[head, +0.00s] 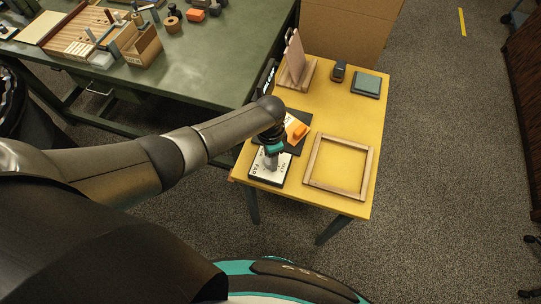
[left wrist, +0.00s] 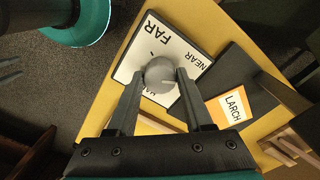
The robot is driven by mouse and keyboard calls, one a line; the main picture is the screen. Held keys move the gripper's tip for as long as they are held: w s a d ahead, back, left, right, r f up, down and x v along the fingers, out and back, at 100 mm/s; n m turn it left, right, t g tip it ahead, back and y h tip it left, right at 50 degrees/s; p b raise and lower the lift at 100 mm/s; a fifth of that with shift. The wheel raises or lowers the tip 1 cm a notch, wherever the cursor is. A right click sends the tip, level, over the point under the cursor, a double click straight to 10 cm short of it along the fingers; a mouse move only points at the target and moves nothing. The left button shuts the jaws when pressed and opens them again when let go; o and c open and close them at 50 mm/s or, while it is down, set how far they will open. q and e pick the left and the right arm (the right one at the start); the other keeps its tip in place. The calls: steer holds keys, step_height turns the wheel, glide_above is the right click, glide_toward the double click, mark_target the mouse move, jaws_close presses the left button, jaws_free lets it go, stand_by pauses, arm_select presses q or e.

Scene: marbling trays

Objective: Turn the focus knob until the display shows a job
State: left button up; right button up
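The focus knob (left wrist: 160,75) is a round grey knob on a white, dark-edged plate (left wrist: 130,66), which also shows in the head view (head: 257,171). The plate reads FAR and NEAR; a third word is partly covered. My left gripper (left wrist: 161,78) has one finger on each side of the knob, with no clear gap visible. It reaches down over the plate in the head view (head: 271,160). Beside the plate, a dark panel (left wrist: 232,65) carries an orange-and-white card (left wrist: 235,103) reading LARCH. My right gripper is out of view.
The yellow table (head: 345,120) also holds a wooden frame (head: 310,160), an upright wooden stand (head: 296,62), a small dark item (head: 339,71) and a grey-green pad (head: 367,83). A green bench (head: 215,65) stands at left, a cardboard box (head: 345,32) behind. Open floor lies at right.

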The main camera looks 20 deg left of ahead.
arm_select(q)
steer(key=o, duration=0.4)
steer(key=shift+r, duration=0.1)
step_height(320, 180, up, 15)
steer(key=p, duration=0.4)
steer(key=shift+w, duration=0.15)
stand_by(0.4)
